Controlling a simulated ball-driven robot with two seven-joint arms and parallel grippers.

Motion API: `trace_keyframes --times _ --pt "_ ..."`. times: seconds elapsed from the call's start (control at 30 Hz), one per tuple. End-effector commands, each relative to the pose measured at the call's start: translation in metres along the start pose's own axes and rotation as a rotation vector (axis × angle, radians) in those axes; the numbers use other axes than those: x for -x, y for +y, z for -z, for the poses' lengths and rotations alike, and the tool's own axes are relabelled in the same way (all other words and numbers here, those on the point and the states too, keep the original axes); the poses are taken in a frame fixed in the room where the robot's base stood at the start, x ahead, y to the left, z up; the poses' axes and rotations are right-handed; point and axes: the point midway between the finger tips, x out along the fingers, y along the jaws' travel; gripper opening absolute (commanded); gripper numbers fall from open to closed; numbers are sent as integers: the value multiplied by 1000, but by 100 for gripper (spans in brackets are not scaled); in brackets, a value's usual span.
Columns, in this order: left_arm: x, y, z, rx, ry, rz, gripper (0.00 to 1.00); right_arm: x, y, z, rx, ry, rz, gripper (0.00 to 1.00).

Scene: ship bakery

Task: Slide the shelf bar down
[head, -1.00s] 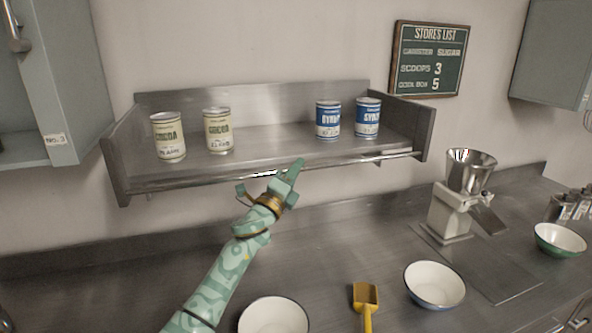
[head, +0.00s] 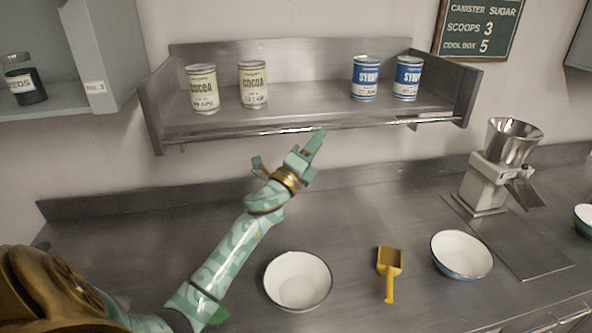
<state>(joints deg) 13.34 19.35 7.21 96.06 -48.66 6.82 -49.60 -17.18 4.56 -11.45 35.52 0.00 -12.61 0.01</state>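The shelf bar (head: 230,134) is a thin metal rail along the front lower edge of the steel wall shelf (head: 310,105). It runs between the shelf's two side panels. My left gripper (head: 287,152) is just below the middle of the bar, with its fingers spread and nothing between them. One fingertip reaches up close to the bar; I cannot tell whether it touches. My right gripper is not in view.
On the shelf stand two cocoa cans (head: 253,85) and two blue syrup cans (head: 366,78). The counter below holds two white bowls (head: 298,281) (head: 461,255), a yellow scoop (head: 389,264) and a metal grinder (head: 491,180). An open cabinet (head: 100,60) is at upper left.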

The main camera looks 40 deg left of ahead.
Motion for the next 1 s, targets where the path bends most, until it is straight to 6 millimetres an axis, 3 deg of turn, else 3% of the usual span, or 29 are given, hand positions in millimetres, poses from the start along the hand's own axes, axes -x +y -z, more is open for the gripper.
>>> trace_keyframes --times 0.03,0.2,0.4,0.57,1.0 --pt "16 4 2 -1 2 -3 36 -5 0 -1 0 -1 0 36" --pt "61 4 2 0 1 -3 36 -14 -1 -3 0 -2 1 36" --pt "93 2 1 1 1 0 36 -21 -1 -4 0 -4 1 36" --pt "102 0 0 0 0 1 36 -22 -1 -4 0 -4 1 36" --pt "102 0 0 0 0 1 36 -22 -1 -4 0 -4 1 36"
